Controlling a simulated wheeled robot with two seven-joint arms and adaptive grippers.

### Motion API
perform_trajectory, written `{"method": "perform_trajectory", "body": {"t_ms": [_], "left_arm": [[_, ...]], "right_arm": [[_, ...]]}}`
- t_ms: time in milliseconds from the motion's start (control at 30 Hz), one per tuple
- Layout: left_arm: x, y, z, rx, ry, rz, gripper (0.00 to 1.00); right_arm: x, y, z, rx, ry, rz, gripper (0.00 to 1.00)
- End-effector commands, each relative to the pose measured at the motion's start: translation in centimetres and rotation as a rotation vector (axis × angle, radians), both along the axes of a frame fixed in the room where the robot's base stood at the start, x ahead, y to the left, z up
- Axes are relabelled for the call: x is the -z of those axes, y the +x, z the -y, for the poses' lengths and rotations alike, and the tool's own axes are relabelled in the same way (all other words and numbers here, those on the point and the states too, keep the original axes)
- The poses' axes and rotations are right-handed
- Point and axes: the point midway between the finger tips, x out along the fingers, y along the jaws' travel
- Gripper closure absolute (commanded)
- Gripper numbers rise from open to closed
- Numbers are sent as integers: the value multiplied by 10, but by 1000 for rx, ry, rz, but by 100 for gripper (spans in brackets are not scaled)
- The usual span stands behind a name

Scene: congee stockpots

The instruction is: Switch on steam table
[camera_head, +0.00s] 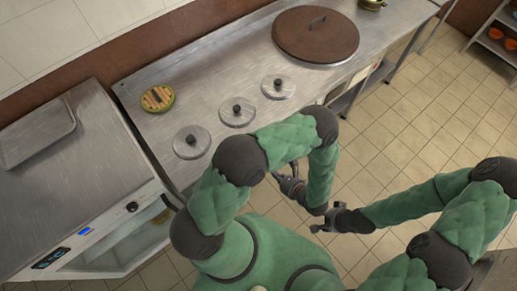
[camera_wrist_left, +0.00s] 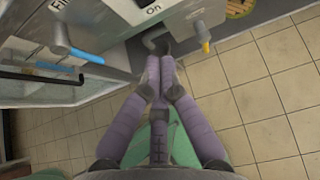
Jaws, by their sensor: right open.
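The steam table (camera_head: 235,75) is the long steel counter with round lids in the head view. Its front panel (camera_wrist_left: 120,28) fills the top of the left wrist view, with an "On" label, part of a "Fill" label, a blue-handled lever (camera_wrist_left: 95,57) and a yellow-tipped lever (camera_wrist_left: 204,42). A small grey handle (camera_wrist_left: 155,40) sits below "On". My left gripper (camera_wrist_left: 160,73) has its fingertips together just by this handle; I cannot tell whether they touch it. It is at the counter's front in the head view (camera_head: 288,182). My right gripper (camera_head: 330,217) is open and empty, away from the counter.
Several small lids (camera_head: 237,113) and a large brown lid (camera_head: 315,36) lie on the counter. A round wooden-topped item (camera_head: 157,98) is at its left. A glass-fronted appliance (camera_head: 95,210) stands at the left. Tiled floor (camera_head: 425,100) is clear at the right.

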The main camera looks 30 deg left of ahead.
Motion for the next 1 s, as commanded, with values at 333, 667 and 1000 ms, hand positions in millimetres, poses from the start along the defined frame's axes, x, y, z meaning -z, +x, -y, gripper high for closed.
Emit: {"method": "perform_trajectory", "body": {"t_ms": [333, 667, 1000], "left_arm": [[2, -8, 3, 0, -4, -3, 100], [16, -2, -14, -5, -3, -5, 100], [47, 14, -54, -5, -3, -5, 100]], "right_arm": [[-2, -2, 0, 1, 1, -4, 58], [4, -2, 0, 1, 1, -3, 58], [18, -2, 0, 1, 1, -3, 58]]}}
